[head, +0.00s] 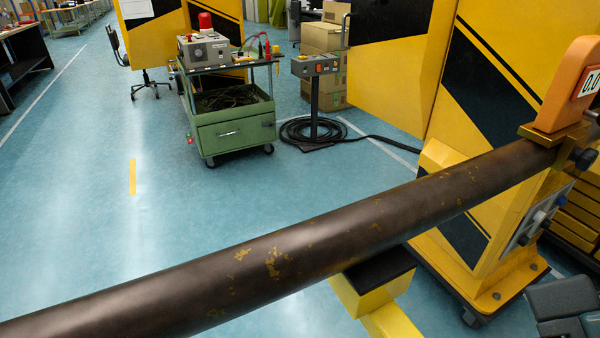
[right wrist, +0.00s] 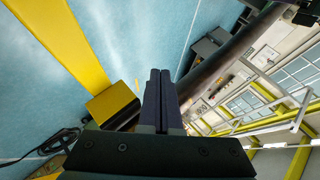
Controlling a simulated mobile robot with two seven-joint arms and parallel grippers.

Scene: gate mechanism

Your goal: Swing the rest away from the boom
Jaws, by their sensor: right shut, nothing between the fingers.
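The boom (head: 270,255) is a long dark brown pipe with worn yellowish patches, crossing the head view from lower left to upper right. The rest (head: 362,298) is a yellow block with a black pad (head: 380,268) on a yellow arm. It sits directly under the boom, which hides part of it; contact cannot be made out. The right wrist view shows the rest's yellow block (right wrist: 112,103) left of my right gripper (right wrist: 160,74), and the boom (right wrist: 232,55) beyond on the right. My right gripper's fingers are together and empty. My left gripper is not in view.
A yellow-black post (head: 490,130) and an orange bracket with a display (head: 570,85) stand at the boom's right end. A control box (head: 540,215) is on the post. A green cart (head: 235,130) and a pedestal (head: 313,95) stand farther back. Blue floor (head: 90,200) is clear left.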

